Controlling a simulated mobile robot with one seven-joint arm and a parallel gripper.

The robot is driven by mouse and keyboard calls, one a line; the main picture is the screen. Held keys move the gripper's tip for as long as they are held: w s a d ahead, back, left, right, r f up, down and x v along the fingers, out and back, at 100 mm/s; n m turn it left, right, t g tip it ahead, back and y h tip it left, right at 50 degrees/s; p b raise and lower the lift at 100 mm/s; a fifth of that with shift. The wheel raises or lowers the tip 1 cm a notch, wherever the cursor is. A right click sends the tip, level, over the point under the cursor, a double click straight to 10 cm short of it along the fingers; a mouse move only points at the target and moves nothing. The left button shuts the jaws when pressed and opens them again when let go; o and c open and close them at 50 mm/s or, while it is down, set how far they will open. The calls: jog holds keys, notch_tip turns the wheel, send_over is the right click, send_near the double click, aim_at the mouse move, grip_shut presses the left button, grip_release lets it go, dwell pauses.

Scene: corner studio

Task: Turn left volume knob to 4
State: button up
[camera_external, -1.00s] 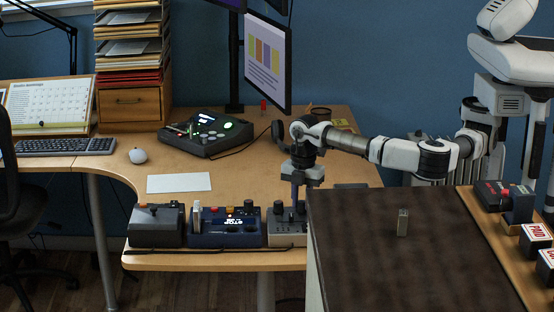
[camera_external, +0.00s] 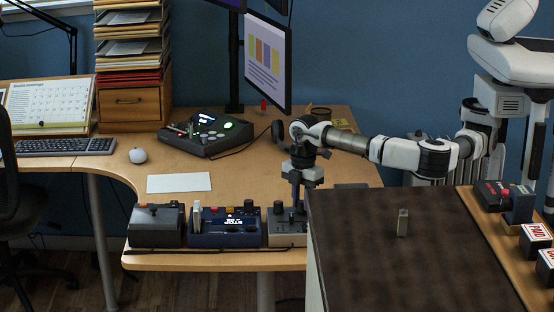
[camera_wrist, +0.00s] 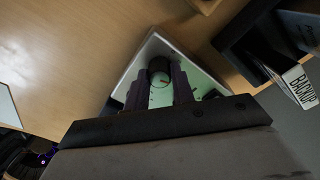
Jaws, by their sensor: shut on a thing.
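A beige box (camera_external: 288,240) with dark knobs stands at the front right of the wooden desk. One dark knob (camera_external: 278,208) on its left side is free in the external view. My gripper (camera_external: 298,208) points down at the box just right of that knob. In the wrist view, my gripper (camera_wrist: 160,88) is shut on a round dark knob (camera_wrist: 158,65) with a small reddish mark, on a pale greenish panel (camera_wrist: 150,49). The fingers stand on either side of the knob. I cannot tell its setting or read any scale or label.
A blue box (camera_external: 225,240) and a dark grey box (camera_external: 155,228) stand to the left. A dark brown cabinet top (camera_external: 400,270) rises close on the right. A paper sheet (camera_external: 179,183) lies behind the boxes, with bare desk around it.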

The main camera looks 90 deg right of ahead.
jog(key=o, duration=1)
jog(key=shift+r, duration=0.1)
notch_tip(320, 180, up, 14)
jog(key=shift+s+b, duration=0.15)
jog(key=shift+b, duration=0.15)
jog(key=shift+a, duration=0.1)
